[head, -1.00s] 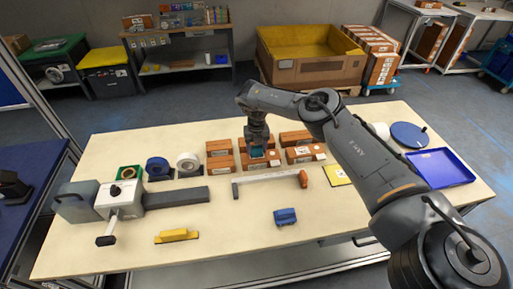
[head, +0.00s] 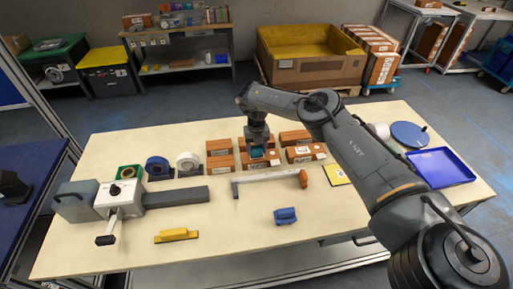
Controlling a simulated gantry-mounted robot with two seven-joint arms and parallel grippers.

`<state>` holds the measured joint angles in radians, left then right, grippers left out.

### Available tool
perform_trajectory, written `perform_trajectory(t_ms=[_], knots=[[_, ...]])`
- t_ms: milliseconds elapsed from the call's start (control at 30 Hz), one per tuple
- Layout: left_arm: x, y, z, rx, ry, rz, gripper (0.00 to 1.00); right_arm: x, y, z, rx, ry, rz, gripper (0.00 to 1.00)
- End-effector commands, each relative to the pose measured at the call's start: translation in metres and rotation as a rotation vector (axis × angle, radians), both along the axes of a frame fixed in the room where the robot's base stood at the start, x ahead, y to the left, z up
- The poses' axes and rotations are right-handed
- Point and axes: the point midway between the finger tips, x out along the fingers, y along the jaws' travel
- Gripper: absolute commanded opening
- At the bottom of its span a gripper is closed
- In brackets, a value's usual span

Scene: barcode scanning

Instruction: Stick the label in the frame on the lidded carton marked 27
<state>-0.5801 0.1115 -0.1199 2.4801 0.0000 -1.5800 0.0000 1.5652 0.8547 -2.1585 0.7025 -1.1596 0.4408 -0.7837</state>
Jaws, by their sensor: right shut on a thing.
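Several small brown lidded cartons stand in two rows at the middle of the table, among them a left front carton (head: 222,164), a middle front carton (head: 262,163) and a right front carton (head: 303,154). Their marks are too small to read, so I cannot tell which is 27. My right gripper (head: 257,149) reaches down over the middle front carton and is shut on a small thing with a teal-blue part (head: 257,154). I cannot tell whether it touches the carton. The label and its frame cannot be made out. My left gripper is out of view.
A grey machine with a crank (head: 118,200), tape rolls (head: 188,163), a long-handled tool (head: 268,180), a yellow block (head: 177,235) and a blue block (head: 285,215) lie around. A blue tray (head: 440,168) is at right.

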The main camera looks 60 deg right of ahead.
Motion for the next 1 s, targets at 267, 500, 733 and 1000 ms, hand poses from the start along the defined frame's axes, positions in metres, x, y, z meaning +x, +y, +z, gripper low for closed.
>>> perform_trajectory(t_ms=[267,500,733,1000], knots=[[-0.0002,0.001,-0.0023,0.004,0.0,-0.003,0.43,0.0002,0.0001,-0.0042,0.0,0.0,0.0,0.23],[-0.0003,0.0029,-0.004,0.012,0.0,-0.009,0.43,0.0004,0.0002,-0.0075,0.001,-0.001,0.0,0.23],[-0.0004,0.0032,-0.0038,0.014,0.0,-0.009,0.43,0.0004,0.0002,-0.0073,0.001,-0.001,0.001,0.23],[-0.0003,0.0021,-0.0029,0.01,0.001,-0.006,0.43,0.0003,0.0003,-0.0073,0.0,0.0,0.001,0.23]])
